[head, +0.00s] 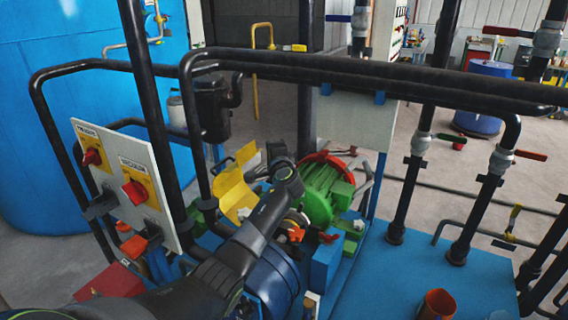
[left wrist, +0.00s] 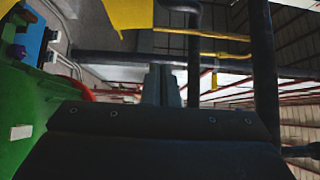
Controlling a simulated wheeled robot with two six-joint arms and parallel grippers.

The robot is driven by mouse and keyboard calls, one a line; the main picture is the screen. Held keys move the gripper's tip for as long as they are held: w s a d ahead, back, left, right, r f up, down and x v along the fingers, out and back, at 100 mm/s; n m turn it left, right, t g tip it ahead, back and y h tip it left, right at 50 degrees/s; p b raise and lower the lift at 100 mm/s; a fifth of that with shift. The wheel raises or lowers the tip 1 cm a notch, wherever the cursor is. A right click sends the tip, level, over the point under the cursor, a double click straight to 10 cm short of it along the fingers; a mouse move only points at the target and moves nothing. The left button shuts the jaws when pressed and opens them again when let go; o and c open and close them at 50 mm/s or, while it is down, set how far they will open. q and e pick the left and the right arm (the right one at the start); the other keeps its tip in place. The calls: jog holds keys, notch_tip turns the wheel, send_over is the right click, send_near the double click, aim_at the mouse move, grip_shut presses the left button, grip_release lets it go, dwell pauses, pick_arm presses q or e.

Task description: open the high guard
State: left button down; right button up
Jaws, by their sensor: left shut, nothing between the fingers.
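A bright yellow guard (head: 233,190) of bent sheet stands among the machinery, left of the green motor (head: 325,190). I take it for the high guard, though no label on it can be read. Part of it shows at the top of the left wrist view (left wrist: 128,12). My left arm comes in from the bottom left, and my left gripper (head: 277,153) is beside the guard, on its right, between it and the motor. Its fingers (left wrist: 164,84) are shut and hold nothing. I cannot tell whether they touch the guard. My right gripper is not in view.
Black pipes (head: 350,72) cross above and in front of the guard. A panel with red switches (head: 130,185) stands at the left, before a large blue tank (head: 60,120). Upright pipes with valves (head: 405,200) stand at the right. The blue base (head: 400,270) is mostly clear there.

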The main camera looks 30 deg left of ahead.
pick_arm(q)
jog(key=b+v, duration=0.1)
jog(key=v, duration=0.7)
jog(key=shift+s+a+r, duration=0.15)
jog(key=shift+s+r, duration=0.1)
jog(key=shift+s, duration=0.2)
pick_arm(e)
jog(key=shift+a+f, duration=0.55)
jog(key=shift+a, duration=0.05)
